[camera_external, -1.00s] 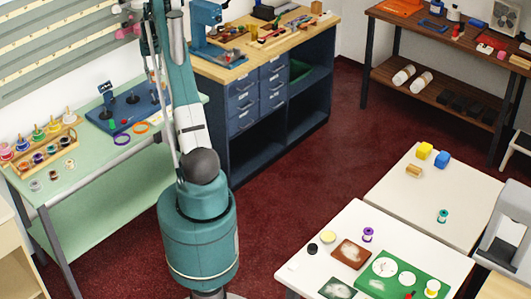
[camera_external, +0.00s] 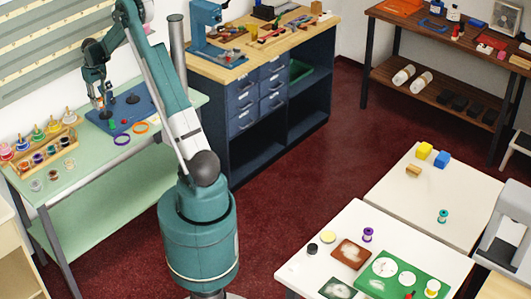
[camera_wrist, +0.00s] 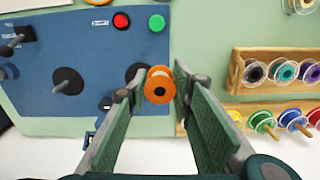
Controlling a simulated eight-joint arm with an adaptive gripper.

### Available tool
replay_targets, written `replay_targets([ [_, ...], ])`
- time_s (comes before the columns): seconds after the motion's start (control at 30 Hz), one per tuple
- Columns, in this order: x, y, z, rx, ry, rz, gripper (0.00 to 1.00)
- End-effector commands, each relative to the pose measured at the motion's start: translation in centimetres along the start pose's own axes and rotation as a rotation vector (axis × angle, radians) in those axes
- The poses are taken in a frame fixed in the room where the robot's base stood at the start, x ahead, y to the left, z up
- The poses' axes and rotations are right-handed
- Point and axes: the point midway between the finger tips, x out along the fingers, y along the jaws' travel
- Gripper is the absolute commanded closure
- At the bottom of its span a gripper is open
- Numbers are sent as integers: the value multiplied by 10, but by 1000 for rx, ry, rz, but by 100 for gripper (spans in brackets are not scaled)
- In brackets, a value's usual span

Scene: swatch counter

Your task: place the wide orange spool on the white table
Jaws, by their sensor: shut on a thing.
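My gripper (camera_wrist: 158,92) is shut on an orange spool (camera_wrist: 159,84), which sits between the fingertips in the wrist view. Its round end with a dark centre faces the camera. In the external view my gripper (camera_external: 103,103) is over the blue board on the green bench at left; I cannot make out the spool there. Two white tables stand at lower right: a front one (camera_external: 335,220) and a back one (camera_external: 405,205). Which one the task means, I cannot tell.
The blue board (camera_wrist: 100,70) has dark pegs and red and green buttons. A wooden rack of colourful spools (camera_wrist: 245,88) is beside it. The front white table bears a green board (camera_external: 385,290), a brown tile (camera_external: 350,253) and a purple spool (camera_external: 367,235). The back table's middle is clear.

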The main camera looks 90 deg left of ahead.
Motion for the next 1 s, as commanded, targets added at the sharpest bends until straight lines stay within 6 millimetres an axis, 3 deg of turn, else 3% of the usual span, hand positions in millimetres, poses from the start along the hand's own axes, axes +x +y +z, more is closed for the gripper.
replay_targets([
  [0.03,2,-18,8,-33,0,0,86],
  [0.3,9,-99,57,-214,1,0,86],
  [0.6,18,-174,118,-405,1,0,86],
  [0.8,22,-202,148,-486,2,0,86],
  [1.0,23,-212,159,-519,2,0,86],
])
